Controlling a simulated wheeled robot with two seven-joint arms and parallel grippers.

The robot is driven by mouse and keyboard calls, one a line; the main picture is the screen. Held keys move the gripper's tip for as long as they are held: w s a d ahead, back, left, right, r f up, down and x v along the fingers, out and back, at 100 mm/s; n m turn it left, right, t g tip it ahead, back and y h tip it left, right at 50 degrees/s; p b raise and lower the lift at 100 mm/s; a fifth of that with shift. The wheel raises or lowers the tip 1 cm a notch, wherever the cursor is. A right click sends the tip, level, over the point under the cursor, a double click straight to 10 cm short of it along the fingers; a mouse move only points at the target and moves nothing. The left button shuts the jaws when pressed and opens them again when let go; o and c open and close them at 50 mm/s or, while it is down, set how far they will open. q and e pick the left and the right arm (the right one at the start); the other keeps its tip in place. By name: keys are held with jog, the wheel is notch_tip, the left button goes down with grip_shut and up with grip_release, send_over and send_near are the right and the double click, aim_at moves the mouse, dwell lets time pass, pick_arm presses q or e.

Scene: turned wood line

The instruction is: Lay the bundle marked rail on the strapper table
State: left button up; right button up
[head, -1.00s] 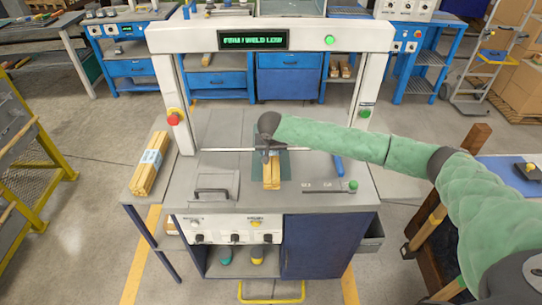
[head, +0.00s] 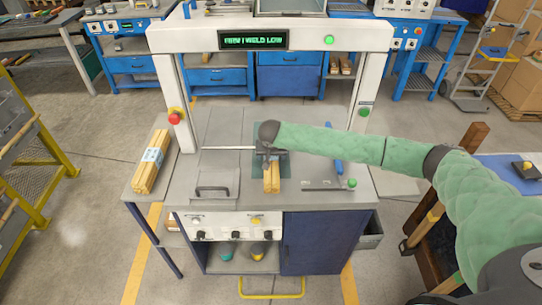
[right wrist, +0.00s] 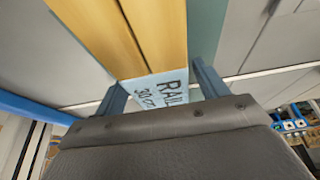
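The bundle marked rail (head: 271,181) is a stack of yellow wood strips. Its pale label (right wrist: 160,90) reads RAIL 30 cm in the right wrist view. It is over the middle of the grey strapper table (head: 222,160), at the dark green patch (head: 283,172) under the arch. My right gripper (head: 269,156) is around it from above; in the right wrist view my fingers (right wrist: 162,92) stand on both sides of the label and look shut on it. Whether its underside touches the table I cannot tell. My left gripper is not in view.
A second wood bundle (head: 147,175) with a pale blue label lies on the side shelf at left. The white arch (head: 164,95) frames the table. A thin rod (head: 228,148) crosses behind my gripper.

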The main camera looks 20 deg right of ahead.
jog(key=shift+r, duration=0.25)
jog(key=b+v, duration=0.3)
jog(key=v, duration=0.8)
jog(key=shift+s+a+r, duration=0.1)
jog(key=shift+s+r, duration=0.15)
jog(key=shift+r, duration=0.05)
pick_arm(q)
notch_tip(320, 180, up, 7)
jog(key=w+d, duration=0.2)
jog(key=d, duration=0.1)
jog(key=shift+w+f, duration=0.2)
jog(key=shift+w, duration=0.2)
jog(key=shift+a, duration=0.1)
